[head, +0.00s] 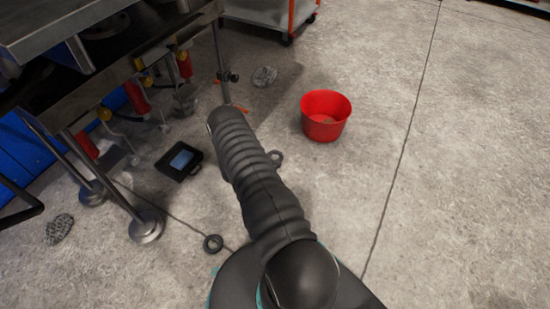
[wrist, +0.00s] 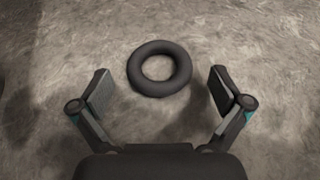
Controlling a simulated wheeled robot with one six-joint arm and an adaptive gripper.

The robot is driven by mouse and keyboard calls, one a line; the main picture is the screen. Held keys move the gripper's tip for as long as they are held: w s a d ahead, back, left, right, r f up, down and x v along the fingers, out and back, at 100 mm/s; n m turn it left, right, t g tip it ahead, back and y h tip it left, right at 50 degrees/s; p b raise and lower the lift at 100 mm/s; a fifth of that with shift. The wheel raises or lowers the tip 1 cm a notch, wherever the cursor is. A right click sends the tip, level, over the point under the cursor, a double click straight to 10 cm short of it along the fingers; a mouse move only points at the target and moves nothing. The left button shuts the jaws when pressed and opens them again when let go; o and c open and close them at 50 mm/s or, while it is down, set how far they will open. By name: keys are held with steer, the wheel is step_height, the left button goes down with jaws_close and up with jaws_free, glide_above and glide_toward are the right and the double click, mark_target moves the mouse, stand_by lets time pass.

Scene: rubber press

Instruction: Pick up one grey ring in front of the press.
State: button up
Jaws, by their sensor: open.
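In the wrist view a dark grey ring (wrist: 133,69) lies flat on the concrete floor, just beyond the fingertips and roughly centred between them. My gripper (wrist: 160,92) is open and empty, with one finger on each side. In the head view one grey ring (head: 213,244) lies on the floor left of my arm. Another grey ring (head: 276,153) shows partly beside my arm, towards the red bucket. My gripper is hidden behind my arm in the head view. I cannot tell which ring the wrist view shows.
The press (head: 110,65) with its metal legs and red parts stands at the left. A black box with a screen (head: 180,160) lies on the floor near it. A red bucket (head: 325,130) stands right of my arm. A cart (head: 262,14) is at the back. The right floor is clear.

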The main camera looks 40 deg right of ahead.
steer(key=shift+d+f, duration=0.15)
steer(key=shift+d, duration=0.3)
steer(key=c, duration=1)
